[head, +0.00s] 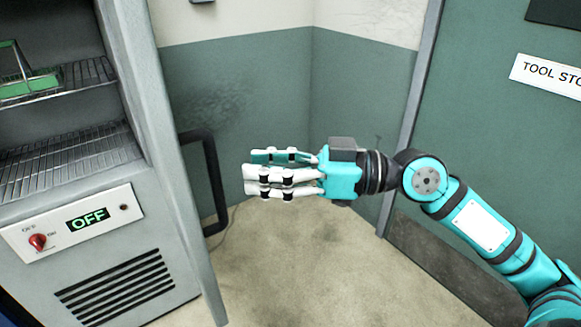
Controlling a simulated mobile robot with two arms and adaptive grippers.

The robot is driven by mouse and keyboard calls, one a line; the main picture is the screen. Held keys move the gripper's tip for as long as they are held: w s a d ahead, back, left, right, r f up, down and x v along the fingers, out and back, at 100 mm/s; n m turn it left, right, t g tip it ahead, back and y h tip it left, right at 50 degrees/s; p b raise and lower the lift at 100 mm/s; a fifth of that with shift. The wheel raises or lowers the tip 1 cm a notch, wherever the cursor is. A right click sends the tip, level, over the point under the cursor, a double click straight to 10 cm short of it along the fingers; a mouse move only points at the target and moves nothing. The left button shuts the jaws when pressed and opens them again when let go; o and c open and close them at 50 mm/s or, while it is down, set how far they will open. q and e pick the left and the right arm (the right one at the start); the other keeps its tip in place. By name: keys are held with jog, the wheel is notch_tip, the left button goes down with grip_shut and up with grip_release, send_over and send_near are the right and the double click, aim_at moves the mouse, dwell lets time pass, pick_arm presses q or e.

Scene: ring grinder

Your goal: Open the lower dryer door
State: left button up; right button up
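The dryer is the grey cabinet (178,262) on the left, with wire shelves showing inside its open front. A tall grey panel (140,75) stands along its right side, seen nearly edge-on. I cannot tell whether this is a swung-out door or the cabinet side. A black bar handle (214,185) sticks out from the panel's right side. My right gripper (252,172) reaches in from the right, fingers straight and pointing left, open and empty. It is to the right of the handle, apart from it in the picture. My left gripper is not in view.
A control panel (75,222) with a red knob (38,241) and a green OFF display is below the shelves. A green tray (28,84) sits on the upper shelf. A wall corner stands behind, a green door (505,150) at right. The middle floor (300,260) is clear.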

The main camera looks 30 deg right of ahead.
jog(key=shift+v, duration=1.95)
jog(key=shift+w+f, duration=0.1)
